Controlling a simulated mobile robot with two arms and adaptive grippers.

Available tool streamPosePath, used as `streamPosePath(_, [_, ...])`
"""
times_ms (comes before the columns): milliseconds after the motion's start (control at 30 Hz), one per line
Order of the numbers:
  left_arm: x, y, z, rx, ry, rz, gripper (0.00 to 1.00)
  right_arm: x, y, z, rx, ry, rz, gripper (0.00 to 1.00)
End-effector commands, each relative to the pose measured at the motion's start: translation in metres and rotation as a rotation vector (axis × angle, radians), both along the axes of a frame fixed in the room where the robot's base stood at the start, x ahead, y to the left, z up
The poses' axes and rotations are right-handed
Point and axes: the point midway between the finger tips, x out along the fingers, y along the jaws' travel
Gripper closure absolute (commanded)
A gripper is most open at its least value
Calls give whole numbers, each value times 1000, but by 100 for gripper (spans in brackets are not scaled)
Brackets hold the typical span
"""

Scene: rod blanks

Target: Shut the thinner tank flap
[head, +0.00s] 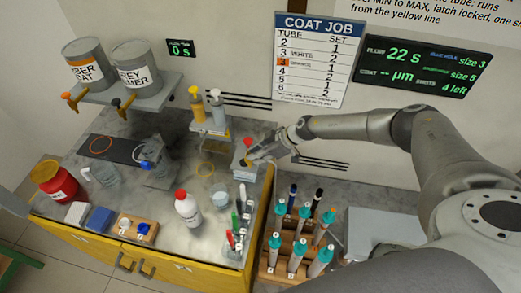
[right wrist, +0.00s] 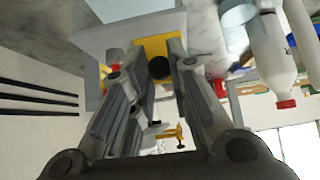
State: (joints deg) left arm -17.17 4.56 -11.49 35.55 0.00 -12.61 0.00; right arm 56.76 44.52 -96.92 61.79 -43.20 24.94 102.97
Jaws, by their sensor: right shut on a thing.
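A small pale tank (head: 245,172) stands at the back right corner of the bench, with a red part and a yellow part at its top. I take it for the thinner tank, but no label is readable. My right gripper (head: 252,157) reaches it from the right. In the right wrist view, a yellow piece with a dark round knob (right wrist: 157,48) sits between the fingers of my right gripper (right wrist: 150,80), which are shut on it. It seems to be the flap; its angle is mostly hidden. My left gripper does not show.
A white bottle with a red cap (head: 187,207) and a glass beaker (head: 220,196) stand in front of the tank. A wooden rack (head: 283,247) with teal-topped tubes is to the right. Two pump bottles (head: 207,112) stand behind left. The bench's middle left is partly clear.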

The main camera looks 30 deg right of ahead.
Motion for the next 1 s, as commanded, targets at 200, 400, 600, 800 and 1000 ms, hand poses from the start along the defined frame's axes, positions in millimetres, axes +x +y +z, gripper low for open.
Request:
streamPosePath(200, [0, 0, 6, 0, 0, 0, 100, 7, 7, 5, -117, 78, 6, 100])
streamPosePath(400, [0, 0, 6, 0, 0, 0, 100, 12, 14, 5, -221, 156, 5, 100])
streamPosePath(600, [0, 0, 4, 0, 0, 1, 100, 17, 21, 4, -338, 246, 2, 100])
streamPosePath(800, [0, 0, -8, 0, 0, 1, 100, 23, 28, -1, -475, 350, -2, 100])
streamPosePath(1000, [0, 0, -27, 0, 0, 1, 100, 27, 33, -5, -569, 425, -5, 100])
